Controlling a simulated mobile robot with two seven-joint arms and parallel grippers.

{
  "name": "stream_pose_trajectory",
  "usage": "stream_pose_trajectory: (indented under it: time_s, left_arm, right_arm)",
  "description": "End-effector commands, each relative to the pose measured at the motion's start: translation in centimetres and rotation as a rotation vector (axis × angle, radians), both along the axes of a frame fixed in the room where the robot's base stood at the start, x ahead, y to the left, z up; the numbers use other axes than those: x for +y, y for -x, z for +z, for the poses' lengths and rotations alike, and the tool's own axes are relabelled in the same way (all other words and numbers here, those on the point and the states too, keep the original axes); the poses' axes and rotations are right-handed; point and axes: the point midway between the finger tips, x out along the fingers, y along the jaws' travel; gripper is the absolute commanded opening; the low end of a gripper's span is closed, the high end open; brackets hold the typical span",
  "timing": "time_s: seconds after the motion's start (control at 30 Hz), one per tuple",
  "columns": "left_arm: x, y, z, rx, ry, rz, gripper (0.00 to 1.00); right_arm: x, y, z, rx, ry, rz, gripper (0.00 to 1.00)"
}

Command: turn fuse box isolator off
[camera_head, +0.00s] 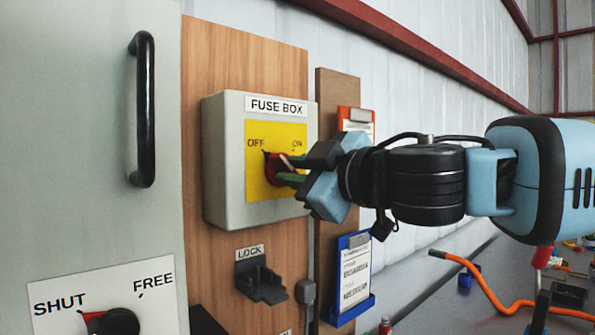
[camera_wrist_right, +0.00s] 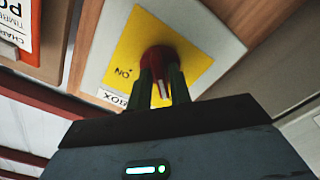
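The fuse box (camera_head: 225,175) is a pale grey box on a wooden board, with a yellow plate (camera_head: 258,185) marked OFF at upper left and ON at upper right. Its red isolator knob (camera_head: 272,168) has a white line on its grip; I cannot tell exactly which mark it points at. My right gripper (camera_head: 287,170) reaches in from the right, with dark green fingers on either side of the knob's grip. In the right wrist view the red knob (camera_wrist_right: 158,60) sits between the fingertips (camera_wrist_right: 161,82), which look closed on its grip. My left gripper is not in view.
A grey cabinet door with a black handle (camera_head: 144,110) stands at left, above a SHUT/FREE dial (camera_head: 112,322). A black LOCK bracket (camera_head: 260,278) is below the fuse box. A blue clipboard (camera_head: 352,275) hangs below my right gripper. An orange hose (camera_head: 500,300) lies at lower right.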

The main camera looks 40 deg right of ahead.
Motion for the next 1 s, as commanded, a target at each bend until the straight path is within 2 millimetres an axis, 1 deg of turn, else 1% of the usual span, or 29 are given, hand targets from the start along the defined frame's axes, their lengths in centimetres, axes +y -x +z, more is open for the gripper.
stream_pose_trajectory:
  time_s: [0.03,0.1,0.37,0.47,0.57,0.8,1.0]
  left_arm:
    - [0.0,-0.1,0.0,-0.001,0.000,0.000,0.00]
    - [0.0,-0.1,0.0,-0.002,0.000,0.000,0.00]
    - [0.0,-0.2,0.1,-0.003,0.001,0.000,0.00]
    - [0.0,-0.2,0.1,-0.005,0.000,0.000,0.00]
    - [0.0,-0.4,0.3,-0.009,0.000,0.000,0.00]
    - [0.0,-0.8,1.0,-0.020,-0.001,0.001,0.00]
    - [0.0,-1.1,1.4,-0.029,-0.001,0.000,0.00]
  right_arm:
    - [0.0,0.0,0.0,0.000,0.000,0.000,0.27]
    - [0.0,0.0,0.0,0.000,-0.001,0.000,0.33]
    - [0.0,0.1,0.0,0.000,-0.003,0.000,0.33]
    - [0.0,0.5,0.1,-0.002,-0.004,0.001,0.33]
    - [-0.1,1.6,0.2,-0.004,-0.005,0.000,0.33]
    - [-0.4,5.1,0.4,-0.007,-0.005,0.002,0.33]
    - [-0.6,7.2,0.3,-0.004,-0.003,0.000,0.33]
